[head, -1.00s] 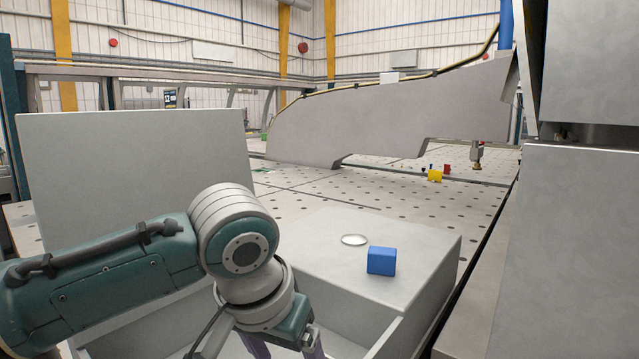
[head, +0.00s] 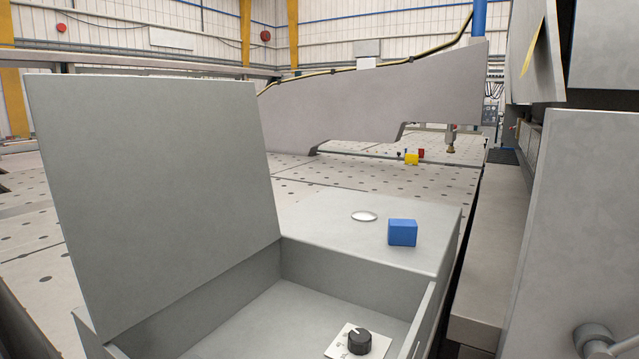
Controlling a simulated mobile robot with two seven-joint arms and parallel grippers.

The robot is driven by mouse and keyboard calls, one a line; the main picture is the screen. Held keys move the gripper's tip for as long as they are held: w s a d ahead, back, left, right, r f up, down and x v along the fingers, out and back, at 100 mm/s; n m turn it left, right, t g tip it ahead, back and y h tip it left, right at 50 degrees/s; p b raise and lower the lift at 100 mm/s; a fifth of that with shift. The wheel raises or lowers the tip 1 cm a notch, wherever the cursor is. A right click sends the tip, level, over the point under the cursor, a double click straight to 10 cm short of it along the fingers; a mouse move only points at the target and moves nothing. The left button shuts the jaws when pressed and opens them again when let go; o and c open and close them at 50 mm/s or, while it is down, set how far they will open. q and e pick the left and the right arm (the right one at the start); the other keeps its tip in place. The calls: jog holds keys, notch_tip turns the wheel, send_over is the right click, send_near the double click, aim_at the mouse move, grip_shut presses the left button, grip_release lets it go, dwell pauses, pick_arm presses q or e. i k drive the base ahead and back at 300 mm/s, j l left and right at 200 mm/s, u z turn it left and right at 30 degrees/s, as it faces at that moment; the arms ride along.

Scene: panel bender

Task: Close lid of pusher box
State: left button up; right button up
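The grey pusher box (head: 370,290) stands in front of me, open at the top. Its lid (head: 160,190) is a large flat grey panel standing raised on the left side of the box. Inside the box, a black knob (head: 359,341) sits on a white plate on the floor. Neither gripper is in the head view, and nothing visible touches the lid.
A blue block (head: 402,232) and a shiny round disc (head: 364,216) are on the grey top behind the opening. A perforated table (head: 400,185) stretches behind, with small yellow and red pieces. Tall grey machine panels (head: 585,220) stand close on the right.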

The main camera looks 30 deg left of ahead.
aim_at(160, 186)
jog(key=j+z, duration=0.1)
jog(key=j, duration=0.55)
jog(key=j+z, duration=0.1)
jog(key=j, duration=0.5)
jog(key=j+z, duration=0.15)
jog(key=j, duration=0.45)
jog(key=k+j+z, duration=0.1)
jog(key=j, duration=0.55)
jog(key=k+j+z, duration=0.1)
jog(key=j, duration=0.5)
